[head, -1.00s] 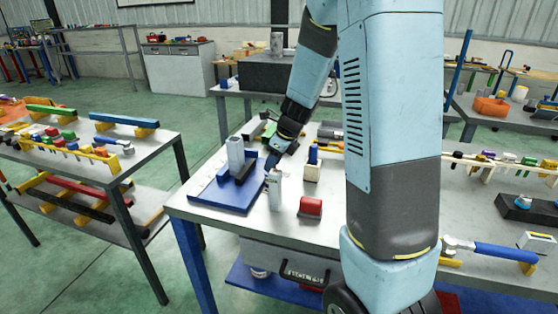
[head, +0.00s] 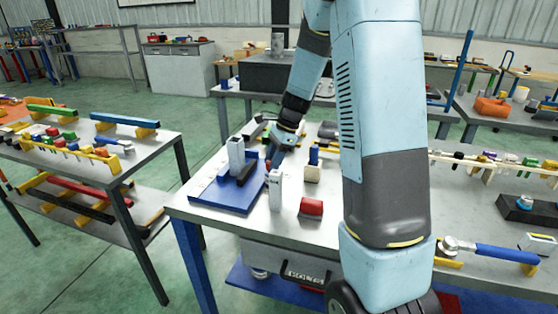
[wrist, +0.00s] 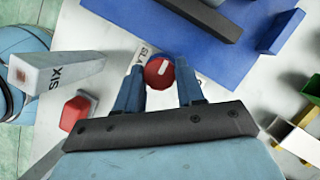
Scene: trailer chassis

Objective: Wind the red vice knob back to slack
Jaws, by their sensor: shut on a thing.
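The red vice knob (wrist: 158,73) shows in the wrist view between my two blue fingertips, with a pale mark on its top face. My gripper (wrist: 160,80) is shut on it from both sides. A white label with partly hidden lettering, "SLA", lies at the knob's left. The vice has a blue base plate (head: 228,196) with a grey upright block (head: 236,156) and a dark bar (head: 246,172). In the head view my gripper (head: 273,157) is at the right side of the vice, and the knob is mostly hidden there.
A white post (head: 275,189) stands just in front of the vice; its side reads "SIX" in the wrist view (wrist: 62,72). A red block (head: 311,208) lies to its right. A blue-topped holder (head: 313,165) stands behind. The table's front left corner is bare.

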